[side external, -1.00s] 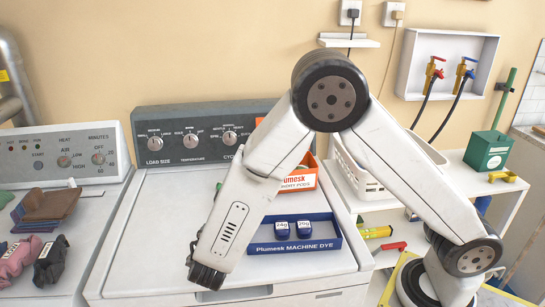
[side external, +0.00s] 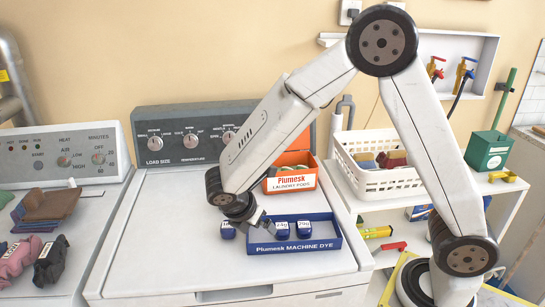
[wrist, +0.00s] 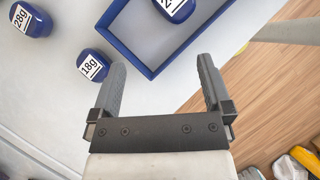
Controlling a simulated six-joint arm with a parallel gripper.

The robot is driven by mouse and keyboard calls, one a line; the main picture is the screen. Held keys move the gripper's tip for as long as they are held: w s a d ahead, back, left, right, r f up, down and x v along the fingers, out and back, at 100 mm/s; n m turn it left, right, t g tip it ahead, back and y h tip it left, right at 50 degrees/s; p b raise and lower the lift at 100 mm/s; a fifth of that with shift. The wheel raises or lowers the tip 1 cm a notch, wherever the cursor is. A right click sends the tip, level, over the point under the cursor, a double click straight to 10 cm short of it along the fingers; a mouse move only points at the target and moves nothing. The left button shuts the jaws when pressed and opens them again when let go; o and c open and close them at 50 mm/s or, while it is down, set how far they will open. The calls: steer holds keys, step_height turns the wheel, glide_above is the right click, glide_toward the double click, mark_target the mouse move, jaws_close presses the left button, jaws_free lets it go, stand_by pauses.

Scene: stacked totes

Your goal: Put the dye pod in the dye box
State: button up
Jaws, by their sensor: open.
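The blue dye box (side external: 295,246), lettered "Plumesk MACHINE DYE", sits on the washer top; its rim and corner show in the wrist view (wrist: 148,70). Two blue pods (side external: 282,228) (side external: 303,227) with white labels stand inside it. One blue pod (side external: 227,229) stands outside, left of the box. The wrist view shows two pods outside: one marked 18g (wrist: 92,66) and one marked 28g (wrist: 30,18). My gripper (side external: 262,223) is open and empty at the box's left end. In the wrist view, the 18g pod is just outside the left finger of my gripper (wrist: 162,68).
An orange Plumesk laundry pods box (side external: 292,180) stands behind the dye box. A white basket (side external: 385,180) holding cloths is on the shelf at right. Folded cloths (side external: 45,205) lie on the dryer at left.

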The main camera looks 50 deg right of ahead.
steer(key=shift+f+m+g+y, duration=0.15)
steer(key=shift+m+g+y, duration=0.25)
steer(key=shift+m+y, duration=0.65)
steer(key=shift+w+m+y, duration=0.1)
steer(key=shift+m+y, duration=0.35)
steer(key=shift+y, duration=0.2)
steer(key=shift+w+a+r+m+y, duration=0.15)
steer(key=shift+w+m+y, duration=0.15)
steer(key=shift+m+y, duration=0.2)
steer(key=shift+w+d+r+m+y, duration=0.15)
steer(key=shift+w+m+y, duration=0.1)
steer(key=shift+m+y, duration=0.2)
steer(key=w+d+r+m+t+y, duration=0.2)
steer(key=w+r+m+t+y, duration=0.2)
steer(key=w+m, duration=0.15)
glide_toward(228, 229)
steer(key=f, duration=0.1)
steer(key=w+f, duration=0.1)
steer(key=shift+d+f, duration=0.35)
steer(key=shift+f, duration=0.1)
steer(key=shift+x, duration=1.2)
